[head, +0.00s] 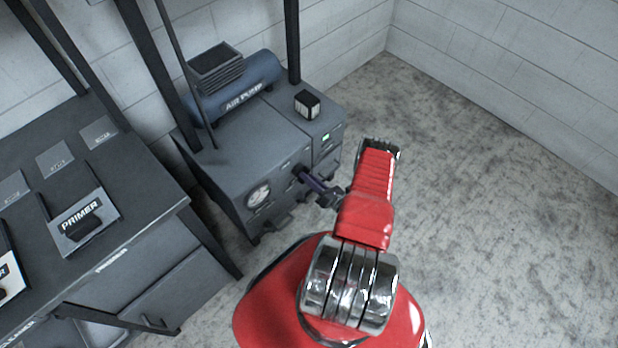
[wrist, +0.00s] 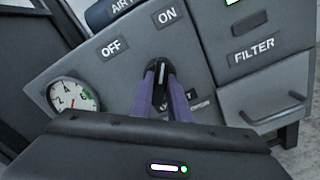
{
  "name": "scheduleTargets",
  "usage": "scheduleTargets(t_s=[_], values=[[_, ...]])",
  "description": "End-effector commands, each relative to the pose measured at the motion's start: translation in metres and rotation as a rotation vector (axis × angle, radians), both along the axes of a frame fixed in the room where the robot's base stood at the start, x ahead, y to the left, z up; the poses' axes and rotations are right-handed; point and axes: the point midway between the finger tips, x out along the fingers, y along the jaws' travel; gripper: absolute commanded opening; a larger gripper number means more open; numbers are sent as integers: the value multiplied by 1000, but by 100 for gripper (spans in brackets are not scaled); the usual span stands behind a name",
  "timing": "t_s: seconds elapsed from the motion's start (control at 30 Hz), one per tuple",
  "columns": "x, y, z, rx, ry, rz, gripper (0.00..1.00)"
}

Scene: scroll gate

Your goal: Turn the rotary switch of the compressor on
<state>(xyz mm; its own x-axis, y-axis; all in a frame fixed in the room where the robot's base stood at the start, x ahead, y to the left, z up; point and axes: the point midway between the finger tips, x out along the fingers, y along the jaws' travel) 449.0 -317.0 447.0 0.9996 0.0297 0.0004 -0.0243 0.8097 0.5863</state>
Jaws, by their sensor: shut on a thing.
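The compressor (head: 232,178) is a dark grey cabinet with a blue tank marked AIR PUMP (head: 250,88) on top. Its rotary switch (wrist: 160,80) is a dark knob with a white line, on the front panel below the ON label (wrist: 167,15) and right of the OFF label (wrist: 112,47). The white line points close to straight up in the wrist view, nearer the ON label. My gripper (wrist: 163,90) has its two purple fingers shut on the knob, one on each side. In the head view my gripper (head: 308,178) reaches the front panel, and the knob is mostly hidden.
A round gauge (wrist: 73,96) is left of the switch. A FILTER panel (wrist: 254,50) with a drawer handle (wrist: 272,108) is to the right. A grey bench with a PRIMER tray (head: 82,222) stands at left. The floor at right (head: 500,230) is clear.

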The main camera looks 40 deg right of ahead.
Motion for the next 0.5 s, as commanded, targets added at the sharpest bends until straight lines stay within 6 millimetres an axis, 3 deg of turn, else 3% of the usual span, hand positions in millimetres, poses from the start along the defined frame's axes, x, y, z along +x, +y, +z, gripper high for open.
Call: scheduleTargets(t_s=[0.27,0.3,0.5], values=[[-1,-2,-1,2,4,-6,0],[-1,-2,-1,2,3,-6,17],[-1,-1,-1,1,2,-5,31]])
